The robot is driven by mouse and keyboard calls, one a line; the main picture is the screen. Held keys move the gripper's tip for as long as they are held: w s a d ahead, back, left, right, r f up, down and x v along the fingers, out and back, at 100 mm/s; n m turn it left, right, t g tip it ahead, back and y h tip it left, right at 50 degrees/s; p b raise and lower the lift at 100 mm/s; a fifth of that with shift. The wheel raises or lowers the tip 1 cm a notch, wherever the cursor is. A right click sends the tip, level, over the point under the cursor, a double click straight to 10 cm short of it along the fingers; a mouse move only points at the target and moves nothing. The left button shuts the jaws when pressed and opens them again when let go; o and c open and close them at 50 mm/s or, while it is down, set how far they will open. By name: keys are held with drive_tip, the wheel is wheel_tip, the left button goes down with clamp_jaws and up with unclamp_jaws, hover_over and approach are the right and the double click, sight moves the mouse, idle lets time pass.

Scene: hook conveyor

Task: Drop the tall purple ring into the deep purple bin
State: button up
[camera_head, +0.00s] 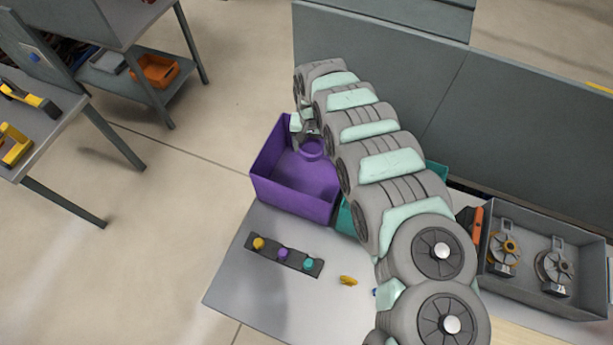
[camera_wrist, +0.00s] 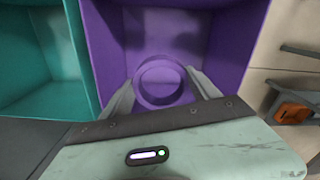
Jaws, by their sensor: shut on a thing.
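The deep purple bin (camera_head: 290,195) stands at the far end of the table in the head view, and its open inside fills the middle of the wrist view (camera_wrist: 225,45). My gripper (camera_wrist: 162,95) is over the bin, pointing into it. Its two fingers are shut on the tall purple ring (camera_wrist: 160,82), one finger on each side. The ring also shows in the head view (camera_head: 313,149), partly hidden by my arm. How far the ring is above the bin floor I cannot tell.
A teal bin (camera_wrist: 35,60) stands beside the purple bin. A dark strip with yellow, purple and teal knobs (camera_head: 283,254) and a small yellow piece (camera_head: 348,281) lie on the table (camera_head: 245,290). A grey tray (camera_head: 540,285) with metal parts is at the right.

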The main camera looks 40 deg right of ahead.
wheel_tip(320, 180, down, 3)
drive_tip(key=shift+r+b, duration=0.2)
drive_tip(key=shift+b, duration=0.55)
drive_tip(key=o, duration=1.5)
drive_tip(key=shift+c, duration=0.2)
drive_tip(key=shift+r, duration=0.1)
wheel_tip(320, 180, up, 11)
drive_tip(key=b, duration=0.1)
